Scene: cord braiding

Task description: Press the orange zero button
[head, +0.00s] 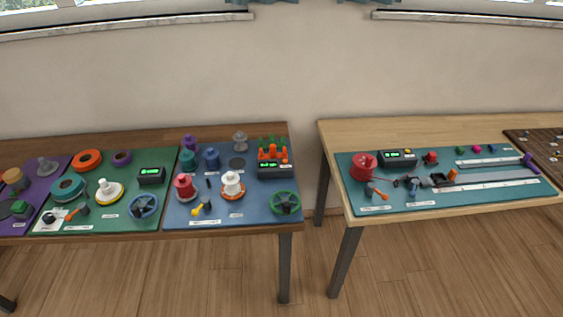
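Neither of my grippers shows in the head view. On the right table, a black box with a green-lit display (397,158) stands on the teal mat, with a tiny orange or yellow spot on its top. On the left table's blue mat, another black display box (274,171) stands near the mat's right edge, with orange parts (270,153) just behind it. A third black display box (151,175) stands on the green mat. Labels are too small to read, so I cannot tell which orange spot is the zero button.
The blue mat (245,215) holds several spools and a green handwheel (285,202). The teal mat (460,199) holds a red spool (363,166), small tools and a long pale ruler strip (490,184). A gap separates the two tables.

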